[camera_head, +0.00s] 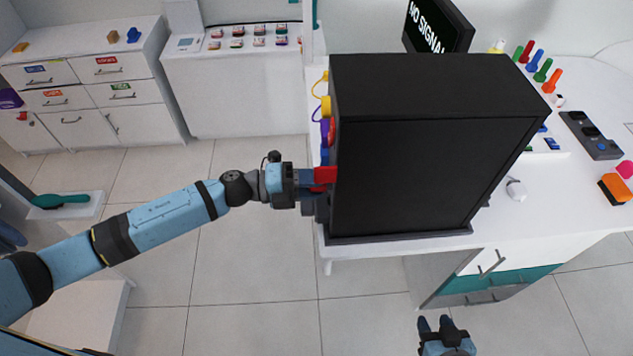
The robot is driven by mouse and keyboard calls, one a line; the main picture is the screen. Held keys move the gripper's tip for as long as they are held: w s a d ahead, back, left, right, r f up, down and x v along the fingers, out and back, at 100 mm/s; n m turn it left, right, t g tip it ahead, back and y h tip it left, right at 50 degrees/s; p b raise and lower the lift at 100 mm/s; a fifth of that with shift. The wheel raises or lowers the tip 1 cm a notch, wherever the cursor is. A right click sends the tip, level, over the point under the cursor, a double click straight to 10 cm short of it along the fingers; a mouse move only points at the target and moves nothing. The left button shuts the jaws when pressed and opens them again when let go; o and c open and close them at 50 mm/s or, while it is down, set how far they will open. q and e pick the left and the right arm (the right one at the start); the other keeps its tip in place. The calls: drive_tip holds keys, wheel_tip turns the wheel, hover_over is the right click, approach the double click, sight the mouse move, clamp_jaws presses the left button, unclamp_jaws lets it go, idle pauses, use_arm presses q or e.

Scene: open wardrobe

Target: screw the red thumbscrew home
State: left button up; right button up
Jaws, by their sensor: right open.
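A tall black case (420,180) stands on the white worktop. A red part (325,175), seemingly the red thumbscrew, shows at its left side, low down. My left gripper (308,183) reaches in from the left and is right at this red part. The fingertips are small and partly hidden, so I cannot tell whether they are closed on it. How far the screw is in is not visible. My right gripper (435,325) is open and empty at the bottom edge, in front of the worktop and away from the case.
Yellow, purple and blue parts line the case's left side above the red one. A monitor (437,27) stands behind. The floor left of the worktop is clear.

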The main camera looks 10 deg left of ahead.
use_arm(q)
drive_tip(key=shift+c, duration=0.9)
drive_tip(key=shift+f+m+b, duration=0.2)
drive_tip(key=shift+m+b, duration=0.4)
drive_tip(key=shift+b, duration=0.15)
drive_tip(key=shift+r+m+b, duration=0.1)
drive_tip(key=shift+m+b, duration=1.25)
drive_tip(key=shift+m, duration=0.05)
clamp_jaws()
drive_tip(key=shift+m+b, duration=3.5)
drive_tip(key=shift+b, duration=0.15)
drive_tip(key=shift+m+b, duration=1.3)
drive_tip(key=shift+b, duration=0.2)
drive_tip(key=m+b, duration=0.2)
drive_tip(key=b, duration=0.1)
drive_tip(key=shift+m, duration=0.4)
drive_tip(key=shift+m+b, duration=0.3)
drive_tip(key=shift+b, duration=0.3)
drive_tip(key=shift+r, duration=0.15)
drive_tip(key=o, duration=0.9)
unclamp_jaws()
drive_tip(key=o, duration=0.4)
